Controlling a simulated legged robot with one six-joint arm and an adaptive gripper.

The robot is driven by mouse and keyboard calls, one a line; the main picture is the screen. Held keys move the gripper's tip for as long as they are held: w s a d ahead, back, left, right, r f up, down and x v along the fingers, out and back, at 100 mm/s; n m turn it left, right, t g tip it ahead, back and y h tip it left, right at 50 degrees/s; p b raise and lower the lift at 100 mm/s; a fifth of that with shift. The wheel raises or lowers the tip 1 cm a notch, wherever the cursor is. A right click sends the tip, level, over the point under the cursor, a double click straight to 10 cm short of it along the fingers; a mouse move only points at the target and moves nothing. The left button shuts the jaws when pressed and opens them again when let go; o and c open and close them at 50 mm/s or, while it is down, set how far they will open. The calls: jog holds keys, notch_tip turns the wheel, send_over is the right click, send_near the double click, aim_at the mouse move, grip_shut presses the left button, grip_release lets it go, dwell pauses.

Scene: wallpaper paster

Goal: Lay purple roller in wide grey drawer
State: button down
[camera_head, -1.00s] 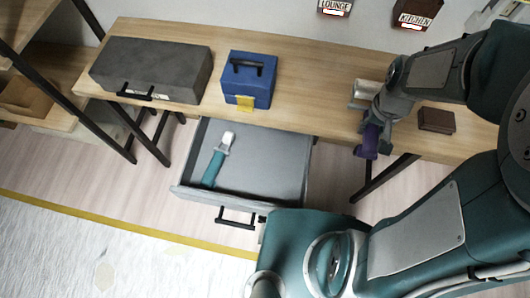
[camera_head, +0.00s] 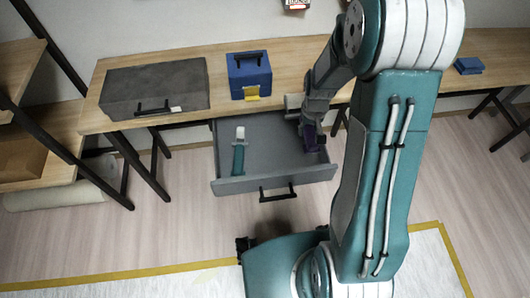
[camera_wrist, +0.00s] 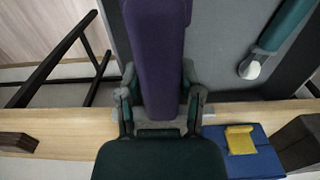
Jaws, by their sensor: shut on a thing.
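In the wrist view the purple handle (camera_wrist: 155,50) points away between my fingers (camera_wrist: 160,105). The wide grey drawer (camera_head: 270,183) is pulled open below the table. The handle appears over the drawer's right part, near its right wall. I cannot tell its height above the floor of the drawer. A teal-handled tool with a white end (camera_head: 238,155) lies in the drawer's left part.
The wooden table (camera_head: 85,122) carries a dark grey case (camera_head: 155,82) and a blue toolbox (camera_head: 250,76) behind the drawer. A small brown block (camera_wrist: 18,142) is on the table in the wrist view. The drawer's middle is clear between tool and roller.

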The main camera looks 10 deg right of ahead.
send_over(289, 156)
jog(key=s+d, duration=0.2)
jog(key=d, duration=0.1)
jog(key=f, duration=1.2)
jog(key=shift+w+f, duration=0.15)
jog(key=shift+w, duration=0.05)
jog(key=shift+d+f, duration=0.1)
jog(key=shift+f, duration=0.15)
jog(key=shift+w+a, duration=0.35)
jog(key=shift+w+a+f, duration=0.25)
jog(key=shift+a+f, duration=0.1)
jog(key=shift+a, duration=0.4)
jog(key=shift+w+a+f, duration=0.25)
jog(key=shift+a+f, duration=0.05)
jog(key=shift+a, duration=0.4)
jog(key=shift+c, duration=1.3)
grip_release()
jog(key=shift+d+f, duration=0.1)
jog(key=shift+d, duration=0.2)
